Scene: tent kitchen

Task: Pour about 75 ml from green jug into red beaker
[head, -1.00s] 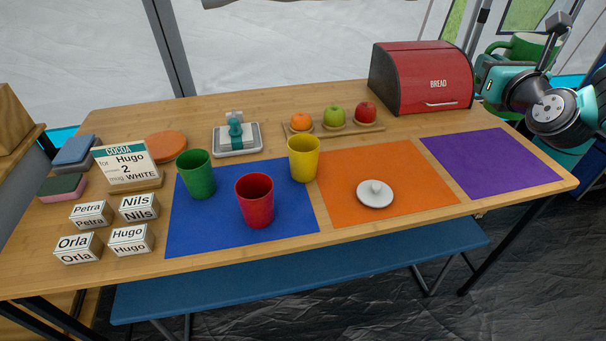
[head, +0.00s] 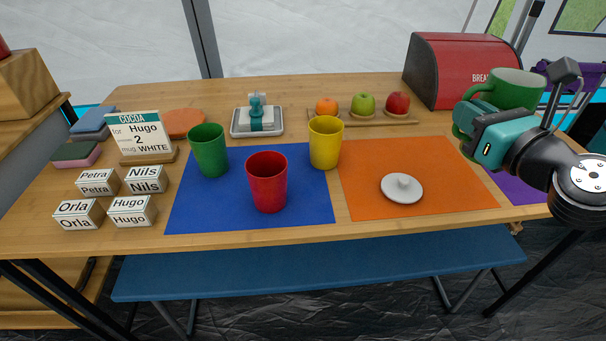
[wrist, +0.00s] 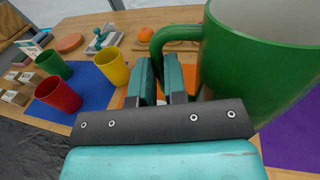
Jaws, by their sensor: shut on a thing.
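The green jug (head: 512,88) is held in my gripper (head: 463,122) at the right, raised above the table in front of the bread bin. In the wrist view the jug (wrist: 262,60) fills the upper right and stands roughly upright, its handle between the gripper's fingers (wrist: 165,80). What is inside the jug cannot be seen. The red beaker (head: 267,182) stands upright on the blue mat (head: 310,205), near its front edge, well to the left of the jug. It also shows in the wrist view (wrist: 58,95). Its contents are hidden.
A green beaker (head: 208,150) and a yellow beaker (head: 326,143) stand close behind the red one. A white lid (head: 403,188) lies on the orange mat (head: 440,165). Fruit (head: 363,103) and a red bread bin (head: 450,70) are behind. Name blocks (head: 130,211) stand at left.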

